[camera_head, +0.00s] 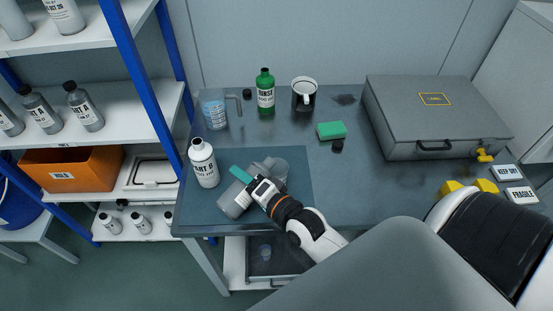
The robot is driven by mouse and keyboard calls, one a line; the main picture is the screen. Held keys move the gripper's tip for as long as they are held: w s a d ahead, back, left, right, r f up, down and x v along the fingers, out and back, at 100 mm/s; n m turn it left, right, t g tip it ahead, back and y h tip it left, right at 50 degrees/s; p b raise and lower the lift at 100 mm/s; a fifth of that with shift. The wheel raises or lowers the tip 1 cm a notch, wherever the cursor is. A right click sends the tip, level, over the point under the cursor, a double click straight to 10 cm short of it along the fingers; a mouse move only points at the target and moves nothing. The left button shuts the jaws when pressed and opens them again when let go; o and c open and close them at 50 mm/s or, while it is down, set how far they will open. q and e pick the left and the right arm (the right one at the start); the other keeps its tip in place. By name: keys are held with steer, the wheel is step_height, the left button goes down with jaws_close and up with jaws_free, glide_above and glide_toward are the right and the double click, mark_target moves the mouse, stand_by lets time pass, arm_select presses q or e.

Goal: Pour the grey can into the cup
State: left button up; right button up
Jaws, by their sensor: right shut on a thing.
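The grey can (234,201) is in my right gripper (250,186), tilted well over above the front left of the table. The can's upper end lies close to the cup in the picture. The gripper and can partly hide the cup, so I cannot tell whether they touch or whether anything is flowing. My right gripper is shut on the can, with a teal finger showing. My left gripper is out of view.
A white bottle (203,165) stands left of the can. A grey case (430,110) fills the back right. Shelves (120,110) stand left.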

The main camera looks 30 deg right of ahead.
steer(key=shift+w+d+r+m+p, duration=0.1)
steer(key=shift+d+r+m+p, duration=0.1)
steer(key=shift+r+m+p, duration=0.45)
stand_by(0.5)
steer(key=shift+r+m+y+p, duration=0.35)
steer(key=shift+m+p, duration=0.3)
steer(key=shift+p, duration=0.5)
stand_by(2.2)
